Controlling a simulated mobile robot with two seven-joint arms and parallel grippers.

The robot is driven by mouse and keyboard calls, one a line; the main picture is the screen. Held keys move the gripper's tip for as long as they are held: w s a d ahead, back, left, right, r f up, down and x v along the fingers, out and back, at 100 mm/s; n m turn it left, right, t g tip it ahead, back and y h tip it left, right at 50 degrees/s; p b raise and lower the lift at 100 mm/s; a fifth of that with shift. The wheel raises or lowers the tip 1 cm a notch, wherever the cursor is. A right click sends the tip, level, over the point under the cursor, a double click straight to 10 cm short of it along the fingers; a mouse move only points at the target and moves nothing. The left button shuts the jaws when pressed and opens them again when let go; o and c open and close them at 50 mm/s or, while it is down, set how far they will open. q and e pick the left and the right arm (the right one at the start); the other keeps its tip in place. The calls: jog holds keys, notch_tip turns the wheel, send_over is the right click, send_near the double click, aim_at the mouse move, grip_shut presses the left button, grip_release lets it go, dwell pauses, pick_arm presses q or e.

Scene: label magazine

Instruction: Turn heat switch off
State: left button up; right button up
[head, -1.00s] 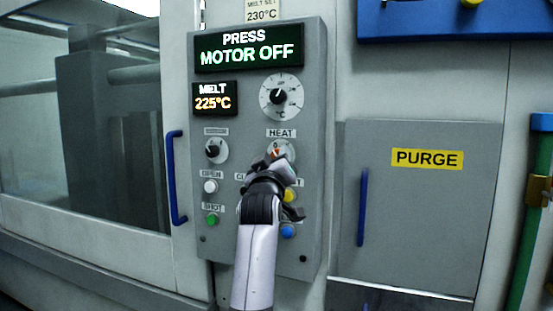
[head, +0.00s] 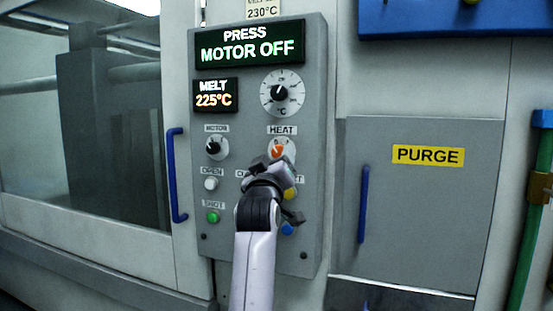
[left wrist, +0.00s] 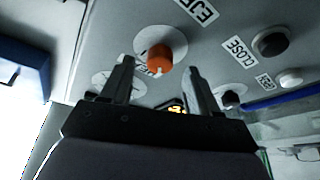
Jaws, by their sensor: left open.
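The heat switch (head: 277,151) is an orange knob on a round white dial under the HEAT label, on the grey control panel (head: 313,190). A pale mark shows on the knob, but I cannot read its setting. My left gripper (head: 268,170) is just below the switch in the head view and hides the dial's lower part. In the left wrist view, the two fingers are spread and empty, and the orange knob (left wrist: 160,59) shows between and beyond their tips, seemingly apart from them. My right gripper is not in view.
The motor knob (head: 213,147) sits left of the heat switch, and a temperature dial (head: 281,93) sits above. Push buttons lie below, some hidden by my arm. A blue door handle (head: 175,175) and the purge cover's handle (head: 363,204) flank the panel.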

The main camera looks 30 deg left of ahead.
pick_arm(q)
jog(key=shift+b+v, duration=0.45)
jog(key=shift+v, duration=1.95)
jog(key=shift+s, duration=0.1)
